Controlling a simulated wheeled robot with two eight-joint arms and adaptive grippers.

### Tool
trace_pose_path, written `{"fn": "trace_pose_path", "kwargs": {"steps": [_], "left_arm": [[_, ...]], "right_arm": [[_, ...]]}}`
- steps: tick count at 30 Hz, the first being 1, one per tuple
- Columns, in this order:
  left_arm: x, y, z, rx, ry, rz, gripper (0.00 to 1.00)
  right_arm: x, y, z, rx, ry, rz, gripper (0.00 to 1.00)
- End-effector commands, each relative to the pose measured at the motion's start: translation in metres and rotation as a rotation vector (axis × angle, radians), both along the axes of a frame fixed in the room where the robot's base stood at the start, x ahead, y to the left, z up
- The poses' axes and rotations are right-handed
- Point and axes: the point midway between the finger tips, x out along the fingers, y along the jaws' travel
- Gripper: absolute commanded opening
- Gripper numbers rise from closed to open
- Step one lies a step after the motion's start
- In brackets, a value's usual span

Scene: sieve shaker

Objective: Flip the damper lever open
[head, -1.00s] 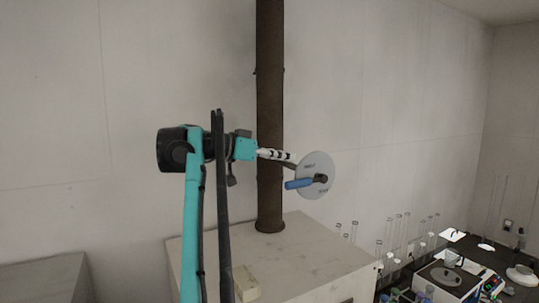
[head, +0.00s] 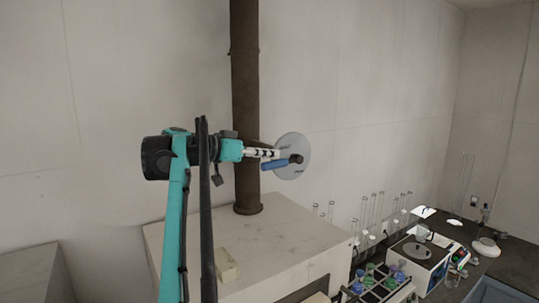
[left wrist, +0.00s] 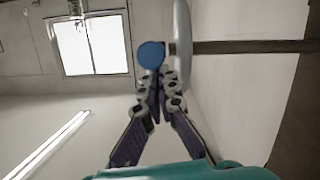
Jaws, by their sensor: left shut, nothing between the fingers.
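The damper lever has a blue handle (head: 274,165) pointing left from a dark pivot on a round grey plate (head: 293,148). The plate stands by the brown vertical pipe (head: 246,110). My left gripper (head: 278,153) is shut and empty, just above the handle in the head view. In the left wrist view its fingertips (left wrist: 157,88) meet just short of the handle's round blue end (left wrist: 151,54), with the plate (left wrist: 182,45) edge-on beside it. Whether the fingers touch the handle I cannot tell. My right gripper is not in view.
A pale box-like cabinet (head: 240,244) stands under the pipe, with a small beige block (head: 227,264) on it. At the right is a bench with glass tubes (head: 375,212), a rack of coloured items (head: 380,282) and a white device (head: 420,255). The wall behind is bare.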

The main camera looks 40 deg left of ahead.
Motion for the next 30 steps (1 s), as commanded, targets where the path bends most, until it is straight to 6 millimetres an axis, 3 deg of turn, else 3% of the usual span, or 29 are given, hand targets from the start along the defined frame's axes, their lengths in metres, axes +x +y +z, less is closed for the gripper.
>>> {"fn": "trace_pose_path", "kwargs": {"steps": [17,30], "left_arm": [[-0.003,0.002,-0.016,-0.033,-0.116,0.000,0.00],[-0.003,0.000,-0.056,-0.128,-0.440,-0.001,0.00]], "right_arm": [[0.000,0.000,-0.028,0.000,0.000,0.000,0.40],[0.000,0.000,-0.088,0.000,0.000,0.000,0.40]]}}
